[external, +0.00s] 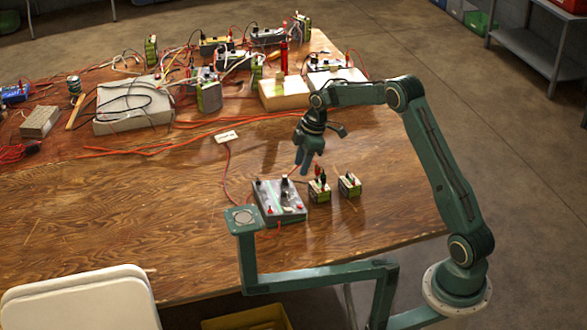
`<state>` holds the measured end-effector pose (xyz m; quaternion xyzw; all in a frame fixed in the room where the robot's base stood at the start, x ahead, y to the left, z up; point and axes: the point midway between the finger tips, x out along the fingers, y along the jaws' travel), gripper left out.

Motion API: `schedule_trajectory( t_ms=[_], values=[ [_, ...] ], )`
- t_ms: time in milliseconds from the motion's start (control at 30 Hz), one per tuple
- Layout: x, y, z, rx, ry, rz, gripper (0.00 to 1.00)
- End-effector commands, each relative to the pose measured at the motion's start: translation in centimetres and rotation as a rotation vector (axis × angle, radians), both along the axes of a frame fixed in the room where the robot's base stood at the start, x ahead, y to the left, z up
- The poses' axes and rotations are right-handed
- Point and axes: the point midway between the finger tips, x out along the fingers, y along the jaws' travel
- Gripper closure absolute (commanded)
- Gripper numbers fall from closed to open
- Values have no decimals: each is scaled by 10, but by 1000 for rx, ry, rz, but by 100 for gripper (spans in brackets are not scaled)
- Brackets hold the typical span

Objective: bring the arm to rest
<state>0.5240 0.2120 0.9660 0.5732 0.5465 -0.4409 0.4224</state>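My green arm reaches in from the right, over the wooden table (130,220). My gripper (304,167) hangs down above the table, just behind the grey charger box (287,213). No object shows clearly in the gripper. Its fingers are small and close together in this view, and I cannot tell whether they are open or shut. A red lead and clip show at the left pack.
A green bracket with a square pad (243,218) stands at the table's front edge. Cluttered electronics and wires fill the back, with a tall red object (284,58) beside wooden blocks (284,95). A white chair (80,300) is at front left. The left-middle tabletop is clear.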

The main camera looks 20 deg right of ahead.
Motion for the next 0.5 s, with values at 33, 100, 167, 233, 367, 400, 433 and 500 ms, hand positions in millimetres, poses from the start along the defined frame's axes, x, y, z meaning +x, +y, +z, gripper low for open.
schedule_trajectory(
  t_ms=[33, 100, 167, 233, 367, 400, 433, 500],
  values=[
    [-1, -3, 8, 0, -5, -16, 65],
    [-5, -9, 18, -2, -9, -48, 65],
    [-8, -15, 29, -4, -14, -79, 65],
    [-14, -22, 43, -6, -20, -123, 65],
    [-28, -39, 71, -8, -31, -217, 65],
    [-32, -44, 80, -8, -35, -247, 65],
    [-36, -48, 86, -9, -37, -269, 65],
    [-46, -57, 99, -9, -43, -321, 65]
  ],
)
